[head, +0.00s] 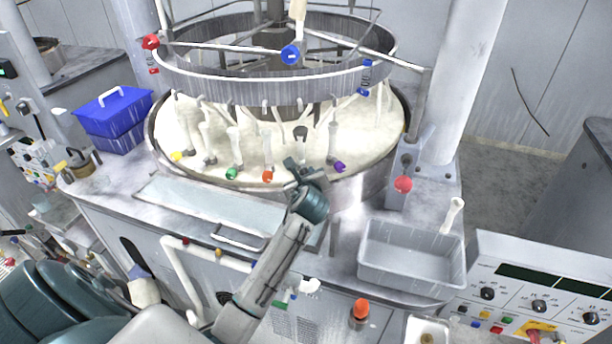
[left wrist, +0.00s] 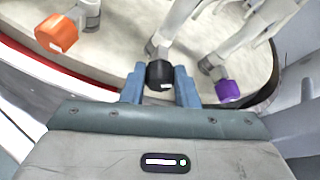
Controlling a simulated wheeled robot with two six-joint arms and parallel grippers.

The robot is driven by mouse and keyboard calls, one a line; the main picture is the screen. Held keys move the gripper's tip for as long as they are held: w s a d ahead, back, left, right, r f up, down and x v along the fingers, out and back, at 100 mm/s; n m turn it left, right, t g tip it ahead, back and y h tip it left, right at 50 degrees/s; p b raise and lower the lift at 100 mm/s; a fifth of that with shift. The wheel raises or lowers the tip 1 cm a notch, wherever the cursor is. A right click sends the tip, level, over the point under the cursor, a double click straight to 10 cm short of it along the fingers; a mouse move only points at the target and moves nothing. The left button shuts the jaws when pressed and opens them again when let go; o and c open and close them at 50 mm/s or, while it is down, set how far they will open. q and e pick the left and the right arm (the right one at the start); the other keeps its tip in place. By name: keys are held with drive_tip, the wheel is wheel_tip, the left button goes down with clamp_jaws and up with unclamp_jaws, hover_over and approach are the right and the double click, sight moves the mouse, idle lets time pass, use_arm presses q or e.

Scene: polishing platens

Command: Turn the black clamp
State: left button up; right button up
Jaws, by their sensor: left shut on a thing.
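The black clamp (left wrist: 159,75) sits at the rim of the platen, at the lower end of a pale post, in the left wrist view. My left gripper (left wrist: 160,88) is shut on it, with one blue finger on each side. In the head view my left gripper (head: 291,165) reaches the front of the platen (head: 215,178), between the orange clamp (head: 267,177) and the purple clamp (head: 340,167). It hides most or all of the black clamp there. My right gripper is in neither view.
A green clamp (head: 232,173) stands farther left. A grey ring (head: 240,92) hangs above the platen. A grey tray (head: 410,275) and blue bin (head: 115,120) stand to the sides.

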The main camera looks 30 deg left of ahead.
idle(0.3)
use_arm(q)
drive_tip(key=o, duration=1)
drive_tip(key=shift+s+d+r+b, duration=0.1)
drive_tip(key=shift+s+d+b, duration=0.25)
drive_tip(key=shift+s, duration=0.1)
drive_tip(key=b+v, duration=0.3)
drive_tip(key=v, duration=0.6)
drive_tip(key=shift+s+r, duration=0.2)
drive_tip(key=shift+s, duration=0.15)
drive_tip(key=shift+d, duration=0.1)
